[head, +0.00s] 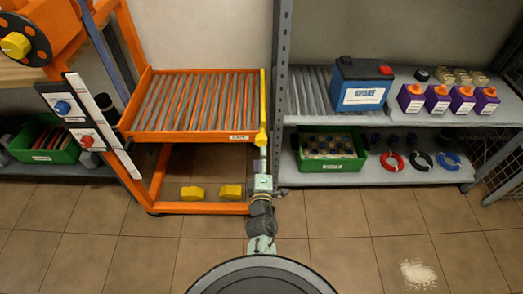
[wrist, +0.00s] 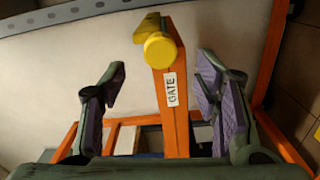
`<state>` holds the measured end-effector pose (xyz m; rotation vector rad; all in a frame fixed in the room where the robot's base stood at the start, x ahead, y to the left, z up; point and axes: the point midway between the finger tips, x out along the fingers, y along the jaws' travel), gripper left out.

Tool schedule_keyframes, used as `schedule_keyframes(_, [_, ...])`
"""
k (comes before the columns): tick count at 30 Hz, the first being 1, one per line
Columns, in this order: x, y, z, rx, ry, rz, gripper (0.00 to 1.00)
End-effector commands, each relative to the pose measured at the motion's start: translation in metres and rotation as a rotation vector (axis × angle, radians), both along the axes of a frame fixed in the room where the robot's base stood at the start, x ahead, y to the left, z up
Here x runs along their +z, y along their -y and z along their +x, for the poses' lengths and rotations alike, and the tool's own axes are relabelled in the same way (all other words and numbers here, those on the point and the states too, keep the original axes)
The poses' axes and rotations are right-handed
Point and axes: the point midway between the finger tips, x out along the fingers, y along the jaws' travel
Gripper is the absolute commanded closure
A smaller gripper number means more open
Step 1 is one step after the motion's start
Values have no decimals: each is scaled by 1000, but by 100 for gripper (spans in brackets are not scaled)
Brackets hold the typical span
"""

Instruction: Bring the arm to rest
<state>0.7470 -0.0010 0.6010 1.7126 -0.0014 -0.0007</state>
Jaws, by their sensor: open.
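My gripper (wrist: 163,78) is open, with one purple-padded finger on each side of an orange bar (wrist: 172,105) labelled GATE. The bar ends in a yellow knob (wrist: 160,50). Both fingers look apart from the bar, and nothing is held. In the head view my gripper (head: 261,166) is at the right front corner of the orange roller rack (head: 190,137), just below the yellow gate end (head: 261,138). My arm reaches out over the floor from the bottom of the picture.
A grey shelf (head: 330,180) stands close on the right, with a blue battery (head: 361,98) above and a green crate (head: 332,165) below. White powder (head: 418,274) is on the floor at right. The floor in front looks otherwise clear.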

Motion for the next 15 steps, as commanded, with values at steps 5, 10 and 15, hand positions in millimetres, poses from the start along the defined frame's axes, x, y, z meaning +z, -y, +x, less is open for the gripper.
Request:
schedule_keyframes(5, [1,-1,-10,1,1,0,44])
schedule_keyframes(10, [1,-1,-10,1,1,0,44])
schedule_keyframes(15, [1,-1,-10,1,1,0,44])
